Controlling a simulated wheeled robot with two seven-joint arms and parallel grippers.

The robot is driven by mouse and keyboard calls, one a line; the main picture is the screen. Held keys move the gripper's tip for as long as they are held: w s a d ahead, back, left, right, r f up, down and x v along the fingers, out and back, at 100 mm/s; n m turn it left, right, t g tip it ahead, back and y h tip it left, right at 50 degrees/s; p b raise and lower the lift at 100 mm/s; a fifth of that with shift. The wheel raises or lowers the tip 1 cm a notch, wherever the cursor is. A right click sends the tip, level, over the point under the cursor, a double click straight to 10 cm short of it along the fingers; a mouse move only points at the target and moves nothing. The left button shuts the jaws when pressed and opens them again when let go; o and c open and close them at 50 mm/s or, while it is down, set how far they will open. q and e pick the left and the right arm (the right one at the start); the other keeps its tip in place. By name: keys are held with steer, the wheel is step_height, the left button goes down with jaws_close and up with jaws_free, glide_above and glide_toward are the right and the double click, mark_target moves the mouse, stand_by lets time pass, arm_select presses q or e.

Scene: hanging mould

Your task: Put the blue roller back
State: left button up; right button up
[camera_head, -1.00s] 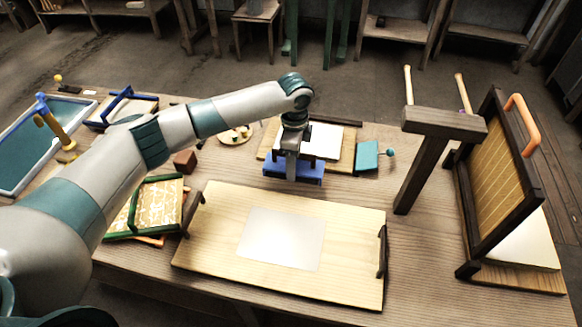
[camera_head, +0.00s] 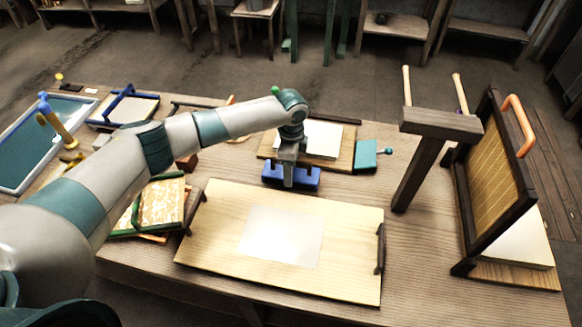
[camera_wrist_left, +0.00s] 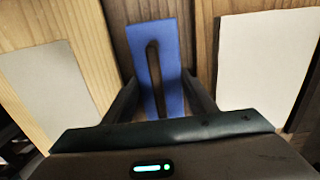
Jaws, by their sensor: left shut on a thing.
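The blue roller (camera_head: 270,177) is a long blue piece with brown parts standing up from it. My left gripper (camera_head: 288,181) comes down at its middle and is shut on it. In the left wrist view, the roller (camera_wrist_left: 172,62) shows as a blue strip with a dark slot along it, lying between the two dark fingers (camera_wrist_left: 160,100). It is behind the wooden board with the grey sheet (camera_head: 340,230). I cannot tell whether it touches the table. My right gripper is not in view.
The board with white paper (camera_head: 322,141) is just behind the roller. A teal block (camera_head: 366,156) is to its right. A dark T-shaped post (camera_head: 425,165) and an upright framed screen (camera_head: 485,185) stand further right. Green-edged frames (camera_head: 158,205) lie left.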

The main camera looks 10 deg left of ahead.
arm_select(q)
steer(key=shift+s+f, duration=0.1)
steer(key=shift+f, duration=0.25)
steer(key=shift+s+f, duration=0.2)
steer(key=shift+f, duration=0.05)
steer(key=o, duration=1.2)
steer(key=shift+f, duration=0.1)
steer(key=o, duration=0.3)
steer(key=shift+f, duration=0.1)
steer(key=shift+w, duration=0.35)
steer(key=shift+r, duration=1.1)
step_height(320, 180, up, 12)
steer(key=b, duration=0.2)
steer(key=shift+f+b, duration=0.25)
steer(key=shift+b, duration=0.1)
